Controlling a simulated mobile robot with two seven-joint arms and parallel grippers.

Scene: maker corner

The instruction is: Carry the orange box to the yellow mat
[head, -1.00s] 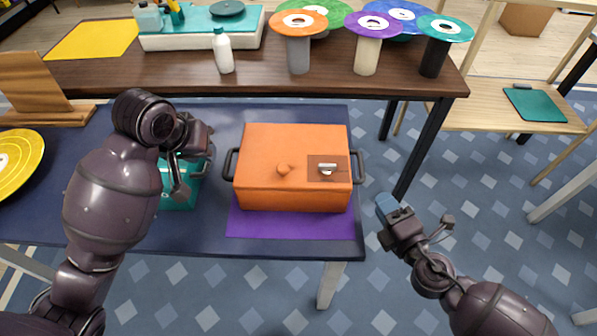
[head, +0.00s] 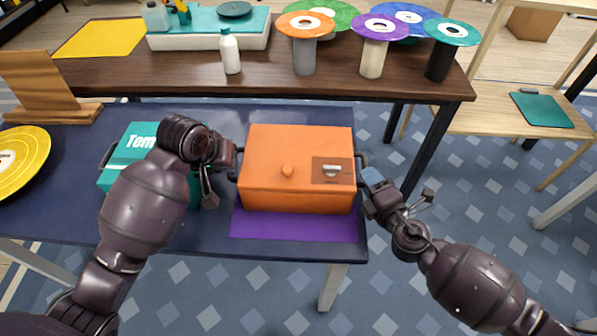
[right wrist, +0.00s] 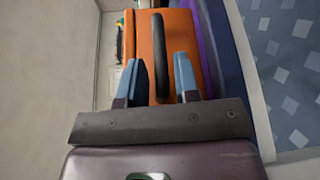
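The orange box (head: 275,145) sits on a purple mat (head: 290,226) on the dark blue table, with a black handle at each side. The yellow mat (head: 98,38) lies flat at the left of the brown back table. My right gripper (head: 367,174) is at the box's right handle. In the right wrist view its blue fingers (right wrist: 157,72) are apart, with the black handle (right wrist: 159,45) between them and gaps on both sides. My left gripper (head: 235,160) is at the left handle, which it mostly hides; its fingers are too hidden to tell open from shut.
A teal box (head: 130,148) stands left of the orange box, partly behind my left arm. A yellow disc (head: 18,160) and wooden stand (head: 45,90) are further left. On the back table (head: 340,78) are a white bottle (head: 230,52), a teal-topped tray (head: 207,38) and several disc-topped stands.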

